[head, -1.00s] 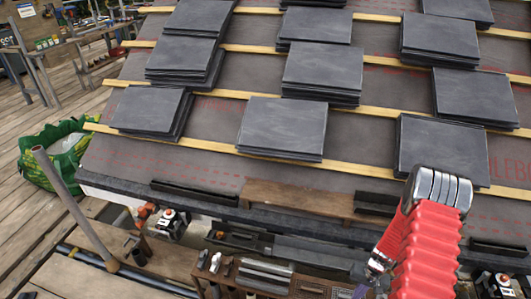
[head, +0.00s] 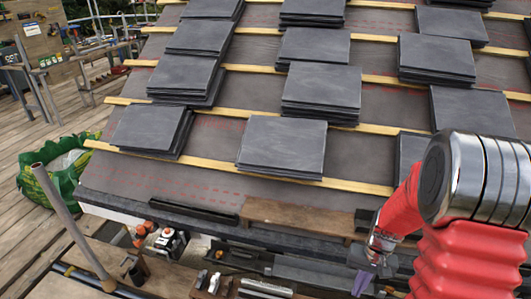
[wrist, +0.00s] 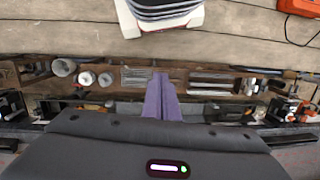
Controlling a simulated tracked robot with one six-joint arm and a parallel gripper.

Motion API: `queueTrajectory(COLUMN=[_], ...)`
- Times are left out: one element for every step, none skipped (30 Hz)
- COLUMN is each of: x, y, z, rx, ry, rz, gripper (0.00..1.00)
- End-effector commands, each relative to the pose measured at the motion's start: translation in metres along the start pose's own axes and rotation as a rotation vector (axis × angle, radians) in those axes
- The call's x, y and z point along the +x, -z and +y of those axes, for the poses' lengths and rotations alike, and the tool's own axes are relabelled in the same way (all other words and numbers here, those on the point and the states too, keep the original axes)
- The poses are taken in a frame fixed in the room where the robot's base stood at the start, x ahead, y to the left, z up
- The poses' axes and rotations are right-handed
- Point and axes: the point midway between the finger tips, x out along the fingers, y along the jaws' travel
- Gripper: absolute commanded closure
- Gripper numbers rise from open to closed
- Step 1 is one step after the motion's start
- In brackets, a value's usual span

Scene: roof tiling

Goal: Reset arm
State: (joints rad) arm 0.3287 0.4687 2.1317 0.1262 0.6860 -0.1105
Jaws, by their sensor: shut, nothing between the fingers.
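My gripper (wrist: 161,98) shows in the wrist view as two purple fingers lying together, with nothing between them. It hangs over a long wooden tool tray (wrist: 220,84). In the head view my gripper (head: 362,283) is at the lower right, below my red arm, in front of the roof's lower edge. It is apart from the roof, and its tips are small there.
Several stacks of grey tiles (head: 283,143) lie on the roof along yellow battens (head: 203,167). A wooden board (head: 295,217) lies along the eave. A green bag (head: 50,178) stands at left. In the wrist view, an orange case (wrist: 300,8) lies at top right.

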Motion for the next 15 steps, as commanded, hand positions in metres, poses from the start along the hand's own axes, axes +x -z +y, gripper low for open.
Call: queueTrajectory(x=[-0.012,-0.018,-0.025,-0.031,-0.037,-0.044,-0.049,-0.054,-0.061,-0.066,-0.071,-0.078,-0.083,-0.087,-0.093], y=[-0.004,-0.008,-0.012,-0.015,-0.018,-0.023,-0.026,-0.029,-0.033,-0.037,-0.040,-0.045,-0.048,-0.052,-0.056], z=[-0.004,-0.006,-0.008,-0.010,-0.012,-0.015,-0.016,-0.018,-0.020,-0.022,-0.024,-0.026,-0.027,-0.029,-0.031], rx=[-0.007,-0.010,-0.014,-0.017,-0.020,-0.026,-0.029,-0.033,-0.038,-0.041,-0.044,-0.049,-0.053,-0.057,-0.062], ry=[-0.004,-0.005,-0.008,-0.010,-0.012,-0.015,-0.017,-0.019,-0.022,-0.024,-0.026,-0.029,-0.030,-0.032,-0.035], rz=[0.011,0.013,0.018,0.023,0.027,0.031,0.036,0.041,0.048,0.052,0.057,0.064,0.070,0.075,0.082], gripper=[1.00,1.00,1.00,1.00,1.00,1.00,1.00,1.00,1.00,1.00,1.00,1.00,1.00,1.00,1.00])
